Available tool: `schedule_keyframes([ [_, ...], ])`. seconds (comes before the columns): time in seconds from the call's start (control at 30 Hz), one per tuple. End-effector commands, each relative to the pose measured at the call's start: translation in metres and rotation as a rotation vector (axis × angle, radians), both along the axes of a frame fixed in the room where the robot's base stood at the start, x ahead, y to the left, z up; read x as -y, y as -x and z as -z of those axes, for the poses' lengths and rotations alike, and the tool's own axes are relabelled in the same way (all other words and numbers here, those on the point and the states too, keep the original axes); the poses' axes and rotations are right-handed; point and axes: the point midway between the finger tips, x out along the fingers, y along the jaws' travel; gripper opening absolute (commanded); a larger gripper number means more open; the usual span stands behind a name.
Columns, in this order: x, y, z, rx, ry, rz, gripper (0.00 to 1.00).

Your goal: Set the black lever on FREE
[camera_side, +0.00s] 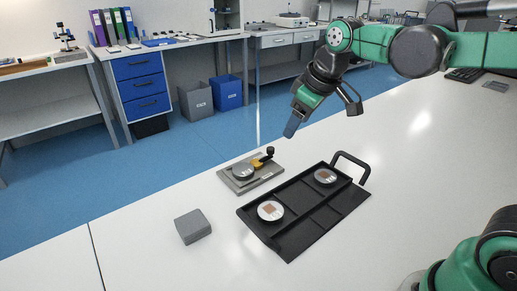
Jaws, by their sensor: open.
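The black lever (268,153) has a dark round knob and stands at the right end of a small grey fixture (240,180) on the white bench. A yellow-orange part (258,164) sits at its base. A round silver piece (243,172) is on the fixture's plate. Any FREE marking is too small to read. My gripper (291,130) hangs in the air above and to the right of the lever, pointing down and apart from it. It is open, with nothing seen between its fingers.
A black tray (305,222) with a raised handle (352,164) lies right of the fixture and holds two round samples, one near (270,211) and one far (325,177). A grey block (192,227) sits at the left.

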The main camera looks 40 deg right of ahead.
Motion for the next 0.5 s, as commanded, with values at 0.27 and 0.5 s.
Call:
schedule_keyframes([
  [0.27,0.022,-0.077,0.009,-0.185,0.093,-0.258,0.60],
  [0.5,0.043,-0.122,0.050,-0.331,0.125,-0.492,0.60],
])
